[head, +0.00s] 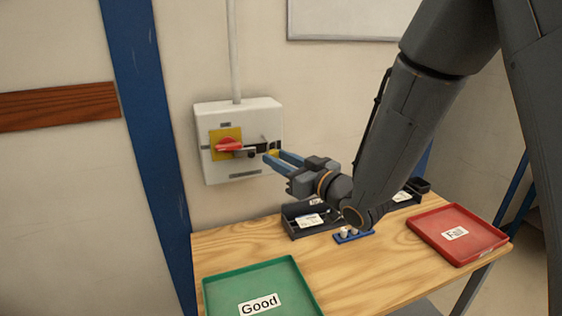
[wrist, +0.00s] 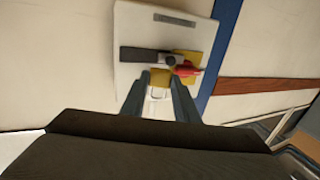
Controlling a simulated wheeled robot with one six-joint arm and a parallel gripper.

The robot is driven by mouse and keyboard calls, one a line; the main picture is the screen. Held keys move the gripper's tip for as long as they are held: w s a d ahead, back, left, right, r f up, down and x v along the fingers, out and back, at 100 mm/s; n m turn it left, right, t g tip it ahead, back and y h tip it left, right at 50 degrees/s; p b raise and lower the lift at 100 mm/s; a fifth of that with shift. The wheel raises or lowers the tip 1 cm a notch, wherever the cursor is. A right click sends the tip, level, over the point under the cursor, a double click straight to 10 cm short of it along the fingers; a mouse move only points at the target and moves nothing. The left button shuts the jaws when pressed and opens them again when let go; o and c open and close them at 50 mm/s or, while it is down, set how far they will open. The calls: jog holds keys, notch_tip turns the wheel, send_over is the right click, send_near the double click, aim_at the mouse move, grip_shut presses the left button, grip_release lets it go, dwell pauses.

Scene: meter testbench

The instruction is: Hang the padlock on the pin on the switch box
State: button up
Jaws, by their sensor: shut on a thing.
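The light grey switch box (head: 215,172) is on the wall. It carries a yellow plate with a red handle (head: 229,145). A dark bar (wrist: 140,54) runs sideways beside the handle in the wrist view. I cannot make out the pin clearly. My gripper (head: 272,155) is shut on the yellow body of the padlock (head: 272,153), in front of the box's right side. In the wrist view the padlock (wrist: 160,77) sits between the fingertips, with a pale loop, likely its shackle, beside it. I cannot tell whether the padlock touches the box or pin.
Below is a wooden table (head: 235,240) with a green Good tray (head: 212,296), a red tray (head: 483,254), dark bins (head: 293,228) and a small blue holder (head: 352,238). A conduit (head: 234,50) rises from the box. A blue post (head: 150,120) stands to its left.

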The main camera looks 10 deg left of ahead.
jog(key=shift+w+a+f+b, duration=0.1)
jog(key=shift+w+a, duration=0.4)
jog(key=shift+w, duration=0.3)
jog(key=shift+w+a+b, duration=0.15)
jog(key=shift+w+a, duration=0.35)
jog(key=shift+w, duration=0.35)
jog(key=shift+w+a+f+b, duration=0.1)
jog(key=shift+w+a, duration=0.4)
jog(key=shift+w, duration=0.3)
jog(key=shift+w+a+b, duration=0.35)
jog(key=shift+w, duration=0.25)
jog(key=shift+f, duration=0.1)
jog(key=o, duration=1.2)
jog(key=shift+c, duration=0.2)
jog(key=shift+s, duration=0.1)
